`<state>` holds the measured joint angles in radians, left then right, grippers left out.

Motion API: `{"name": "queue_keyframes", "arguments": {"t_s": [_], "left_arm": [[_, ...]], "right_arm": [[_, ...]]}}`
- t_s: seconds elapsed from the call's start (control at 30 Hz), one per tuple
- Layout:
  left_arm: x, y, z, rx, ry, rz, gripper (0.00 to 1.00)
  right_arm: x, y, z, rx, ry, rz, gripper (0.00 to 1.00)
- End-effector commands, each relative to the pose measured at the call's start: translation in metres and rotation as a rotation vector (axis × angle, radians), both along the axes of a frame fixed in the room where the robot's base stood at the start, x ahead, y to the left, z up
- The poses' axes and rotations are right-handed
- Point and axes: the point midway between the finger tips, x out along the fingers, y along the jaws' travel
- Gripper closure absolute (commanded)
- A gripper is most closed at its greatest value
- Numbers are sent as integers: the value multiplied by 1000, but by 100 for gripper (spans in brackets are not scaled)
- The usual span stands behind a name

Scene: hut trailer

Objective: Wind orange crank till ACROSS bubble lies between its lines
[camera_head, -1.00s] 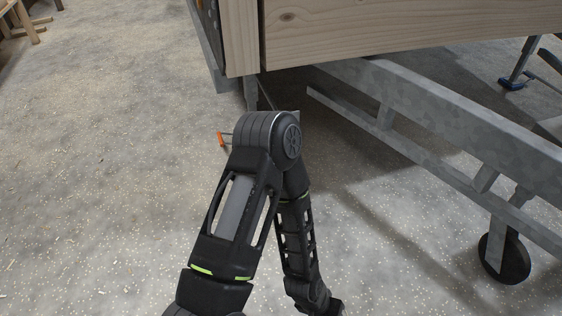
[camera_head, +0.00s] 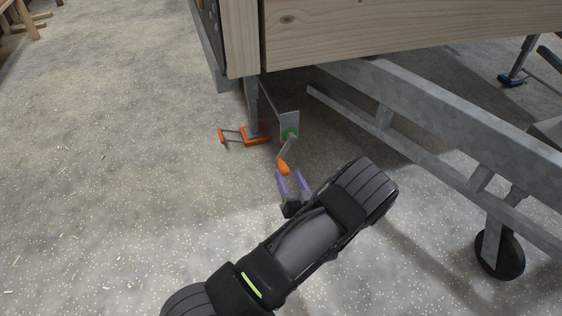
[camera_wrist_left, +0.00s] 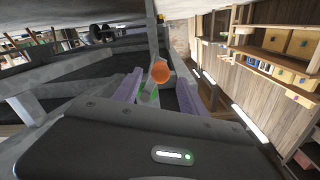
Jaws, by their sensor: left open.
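My right gripper is not in view.
An orange-footed support (camera_head: 256,135) with an orange-ended side handle (camera_head: 222,137) stands left of the crank. The wooden hut wall (camera_head: 390,30) overhangs above. A galvanized trailer beam (camera_head: 450,115) and a black wheel (camera_head: 500,255) lie right.

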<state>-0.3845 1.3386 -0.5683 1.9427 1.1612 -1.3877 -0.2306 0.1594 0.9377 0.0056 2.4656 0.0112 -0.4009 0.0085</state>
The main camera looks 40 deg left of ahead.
Motion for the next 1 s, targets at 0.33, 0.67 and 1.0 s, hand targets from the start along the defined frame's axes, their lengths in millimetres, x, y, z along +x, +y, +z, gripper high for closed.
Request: {"name": "queue_keyframes", "arguments": {"t_s": [0.33, 0.67, 1.0], "left_arm": [[16, 26, -3, -2, -1, 3, 51], [42, 61, -2, -3, 1, 2, 51], [44, 64, -1, -3, 2, 0, 51]], "right_arm": [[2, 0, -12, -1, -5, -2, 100], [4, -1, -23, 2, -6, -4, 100], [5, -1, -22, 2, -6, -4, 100]]}}
